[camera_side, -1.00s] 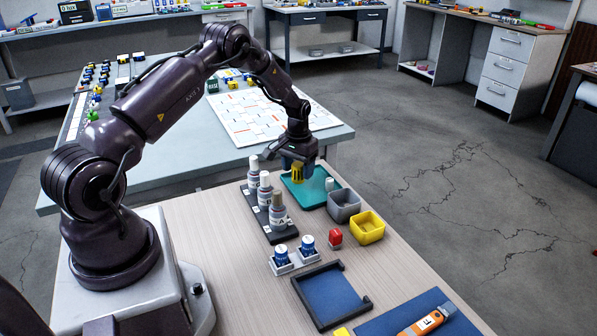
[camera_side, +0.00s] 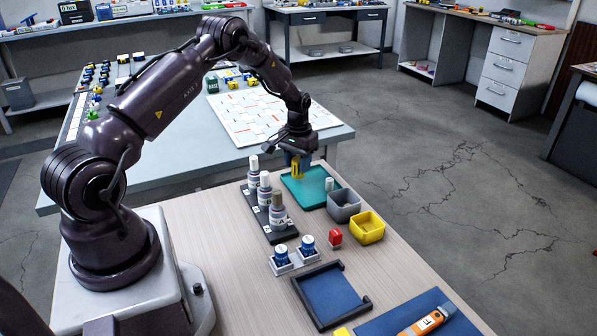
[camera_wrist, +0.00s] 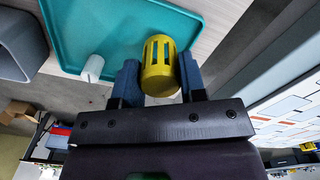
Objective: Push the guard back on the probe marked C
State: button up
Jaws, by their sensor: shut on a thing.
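My gripper (camera_side: 295,157) is shut on a yellow slotted guard (camera_wrist: 160,66) above the teal tray. In the wrist view the guard sits between the two blue fingers, and its slotted cage points away from the palm. In the side view the guard (camera_side: 297,169) shows small and partly hidden below the gripper. A small white cylinder (camera_side: 329,184) stands near the teal tray's right edge, and it also shows in the wrist view (camera_wrist: 92,67). I cannot make out a probe marked C in either view.
The teal tray (camera_side: 318,199) lies beneath the gripper. Bottles with pale caps (camera_side: 278,212) stand in a black rack to its left. Grey (camera_side: 343,207) and yellow (camera_side: 369,228) bins stand at its right.

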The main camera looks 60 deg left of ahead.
jog(key=shift+r, duration=1.65)
jog(key=r, duration=0.1)
jog(key=a+r, duration=0.1)
jog(key=shift+s+a+r, duration=0.15)
jog(key=shift+a+r, duration=0.1)
jog(key=shift+r, duration=0.05)
jog(key=s+a+r, duration=0.1)
jog(key=s+r, duration=0.3)
jog(key=r, duration=0.1)
notch_tip(320, 180, up, 2)
send_over(254, 157)
jog(key=shift+a, duration=0.1)
jog(key=shift+s+f, duration=0.1)
jog(key=shift+f, duration=1.3)
jog(key=shift+f, duration=2.5)
jog(key=shift+c, duration=0.3)
